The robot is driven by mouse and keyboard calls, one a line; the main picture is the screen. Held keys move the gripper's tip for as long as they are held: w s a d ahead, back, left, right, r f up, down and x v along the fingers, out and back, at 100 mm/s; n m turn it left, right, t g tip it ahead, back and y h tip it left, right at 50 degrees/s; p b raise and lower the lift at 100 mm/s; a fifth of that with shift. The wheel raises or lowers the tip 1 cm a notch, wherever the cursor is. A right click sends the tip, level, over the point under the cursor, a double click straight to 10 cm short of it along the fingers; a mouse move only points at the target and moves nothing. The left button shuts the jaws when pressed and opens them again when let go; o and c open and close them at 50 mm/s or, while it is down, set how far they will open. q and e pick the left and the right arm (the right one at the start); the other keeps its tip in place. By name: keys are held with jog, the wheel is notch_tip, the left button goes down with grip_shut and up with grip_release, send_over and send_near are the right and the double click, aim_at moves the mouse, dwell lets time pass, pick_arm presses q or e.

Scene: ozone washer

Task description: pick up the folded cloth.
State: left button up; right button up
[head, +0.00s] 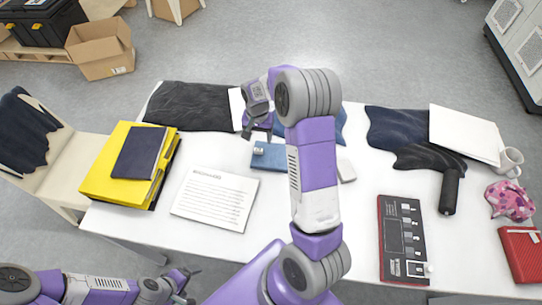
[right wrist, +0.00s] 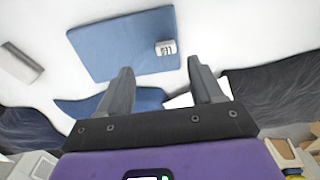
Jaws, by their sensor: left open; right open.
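A flat blue rectangle (head: 272,158) with a small pale tagged piece on it lies mid-table; it fills the upper middle of the right wrist view (right wrist: 115,45). A blue cloth (head: 339,125) with wavy edges lies behind it, partly hidden by my right arm; part shows between and beside my fingers in the right wrist view (right wrist: 148,99). I cannot tell for certain which is the folded cloth. My right gripper (head: 257,126) is open and empty above the table, its fingertips (right wrist: 157,66) pointing toward the blue rectangle. My left gripper (head: 186,282) is open, off the table's front edge.
A rumpled black cloth (head: 195,106) lies at back left, a navy cloth (head: 395,128) at right. Yellow folders (head: 103,181), a printed sheet (head: 214,198), a white block (head: 346,171) and a red-edged panel (head: 404,240) surround the middle.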

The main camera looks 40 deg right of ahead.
aim_at(258, 149)
jog(key=shift+w+f+b, duration=0.2)
jog(key=shift+w+f, duration=0.1)
jog(key=shift+f, duration=0.25)
jog(key=shift+w+f+b, duration=0.2)
jog(key=shift+w+f, duration=0.1)
jog(key=shift+f, duration=0.25)
jog(key=shift+s+f, duration=0.2)
jog(key=shift+f, duration=0.85)
jog(key=f, duration=0.1)
jog(key=f+b, duration=0.1)
jog(key=f, duration=0.3)
jog(key=shift+w+d, duration=0.2)
jog(key=shift+w, duration=0.05)
pick_arm(q)
jog(key=f, duration=0.1)
jog(key=w+f, duration=0.1)
jog(key=f, duration=0.1)
pick_arm(e)
jog(key=shift+r, duration=0.15)
grip_shut()
